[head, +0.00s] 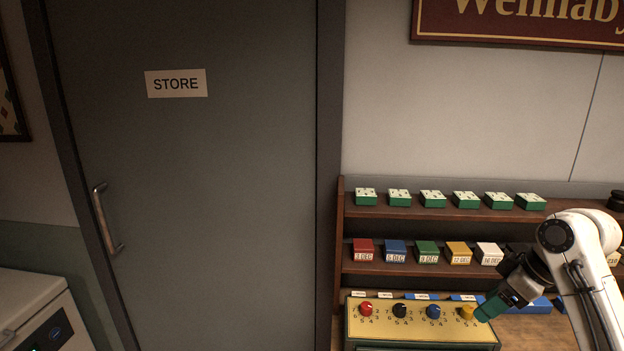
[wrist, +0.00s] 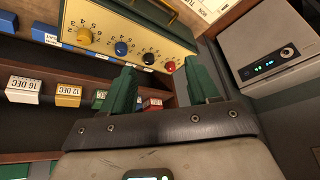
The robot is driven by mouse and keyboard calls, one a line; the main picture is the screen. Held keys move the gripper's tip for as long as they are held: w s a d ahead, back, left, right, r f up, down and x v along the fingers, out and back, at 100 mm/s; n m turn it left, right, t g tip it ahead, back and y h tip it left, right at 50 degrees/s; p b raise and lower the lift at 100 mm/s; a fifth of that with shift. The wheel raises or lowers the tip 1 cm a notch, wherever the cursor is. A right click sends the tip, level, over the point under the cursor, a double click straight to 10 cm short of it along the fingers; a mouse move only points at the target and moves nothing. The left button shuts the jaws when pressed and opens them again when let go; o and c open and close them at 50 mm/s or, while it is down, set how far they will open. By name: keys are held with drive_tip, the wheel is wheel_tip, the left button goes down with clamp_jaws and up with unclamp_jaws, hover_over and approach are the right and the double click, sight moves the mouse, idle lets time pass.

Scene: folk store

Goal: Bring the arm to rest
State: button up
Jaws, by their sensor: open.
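My gripper (head: 482,316) has dark green fingers and is at the lower right in the head view, at the end of my white arm. It overlaps the right end of a yellow knob panel in that view. In the wrist view its two fingers (wrist: 160,86) stand wide apart with nothing held between them. I cannot tell the exact gap between the gripper and the panel.
The yellow panel (head: 415,330) carries red, black, blue and yellow knobs. Behind it, shelves hold dated boxes (head: 395,250) and green-and-white boxes (head: 432,198). A closed STORE door (head: 200,200) is at left. A pale appliance (head: 30,295) stands at lower left.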

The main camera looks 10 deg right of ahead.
drive_tip(key=s+a+f+m+t, duration=0.1)
drive_tip(key=s+a+f+m, duration=0.15)
drive_tip(key=a+f, duration=0.55)
drive_tip(key=s+a+f+m+t, duration=0.1)
drive_tip(key=s+a+f, duration=0.4)
drive_tip(key=a, duration=0.5)
drive_tip(key=s+d+f+m+g+h, duration=0.1)
drive_tip(key=s+f+m+h, duration=0.35)
drive_tip(key=s, duration=1.05)
drive_tip(key=s+f+g+b, duration=0.2)
drive_tip(key=s+f+b, duration=0.3)
drive_tip(key=f, duration=0.3)
drive_tip(key=s+d+f+n+g+y+b, duration=0.1)
drive_tip(key=s+f+g+b, duration=0.1)
drive_tip(key=s+f+b, duration=0.3)
wheel_tip(320, 180, down, 5)
drive_tip(key=shift+s+r+n, duration=0.2)
drive_tip(key=shift+s+n, duration=0.05)
drive_tip(key=shift+n, duration=0.05)
drive_tip(key=shift+d, duration=0.1)
